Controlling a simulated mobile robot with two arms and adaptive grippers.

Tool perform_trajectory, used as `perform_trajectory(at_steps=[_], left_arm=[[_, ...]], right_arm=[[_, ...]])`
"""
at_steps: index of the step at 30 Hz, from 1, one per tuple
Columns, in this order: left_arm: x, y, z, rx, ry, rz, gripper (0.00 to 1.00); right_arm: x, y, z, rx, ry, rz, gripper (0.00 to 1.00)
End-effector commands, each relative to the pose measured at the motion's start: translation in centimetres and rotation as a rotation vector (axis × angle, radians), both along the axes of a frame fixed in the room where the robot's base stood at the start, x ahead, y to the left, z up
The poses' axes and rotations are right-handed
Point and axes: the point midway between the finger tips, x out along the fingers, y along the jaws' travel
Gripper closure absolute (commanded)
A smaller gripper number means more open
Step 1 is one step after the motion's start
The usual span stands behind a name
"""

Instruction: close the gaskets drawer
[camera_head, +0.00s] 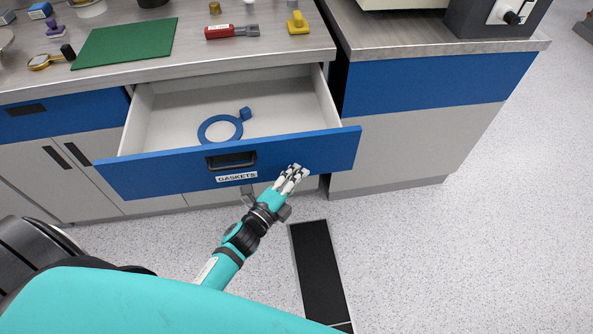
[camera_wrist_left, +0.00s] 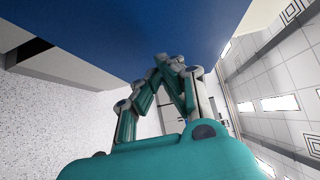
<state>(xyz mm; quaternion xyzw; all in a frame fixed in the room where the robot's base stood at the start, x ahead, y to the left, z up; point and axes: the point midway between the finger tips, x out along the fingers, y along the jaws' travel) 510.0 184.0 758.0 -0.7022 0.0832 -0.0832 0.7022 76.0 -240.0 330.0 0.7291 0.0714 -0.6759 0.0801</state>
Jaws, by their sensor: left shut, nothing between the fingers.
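The gaskets drawer (camera_head: 130,178) stands pulled out from the bench, with a blue front, a dark recessed handle and a white label reading GASKETS. Inside it lie a blue ring (camera_head: 204,128) and a small blue block (camera_head: 245,114). My left gripper (camera_head: 297,170) is at the drawer front, right of the handle and label. It is shut and empty. In the left wrist view the gripper fingers (camera_wrist_left: 172,65) are close together by the blue drawer front (camera_wrist_left: 130,30); I cannot tell if they touch it. My right gripper is not in view.
The bench top above holds a green mat (camera_head: 127,42), a red-handled tool (camera_head: 232,31), a yellow object (camera_head: 298,23) and a magnifier (camera_head: 48,61). Another cabinet (camera_head: 420,140) stands to the right. A black floor strip (camera_head: 318,265) lies in front; the speckled floor at right is clear.

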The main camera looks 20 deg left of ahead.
Motion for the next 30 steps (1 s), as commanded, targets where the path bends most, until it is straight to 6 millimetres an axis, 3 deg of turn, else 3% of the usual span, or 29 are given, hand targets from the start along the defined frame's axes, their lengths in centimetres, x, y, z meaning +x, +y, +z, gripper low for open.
perform_trajectory(at_steps=[19,23,30], left_arm=[[1.2,0.8,-0.1,0.002,-0.001,0.0,1.0],[2.6,1.7,-0.1,0.002,-0.001,0.001,1.0],[7.2,4.5,-0.1,0.005,-0.004,0.001,1.0]], right_arm=[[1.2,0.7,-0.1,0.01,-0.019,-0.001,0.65],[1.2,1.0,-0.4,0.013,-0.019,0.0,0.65],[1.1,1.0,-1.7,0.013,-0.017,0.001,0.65]])
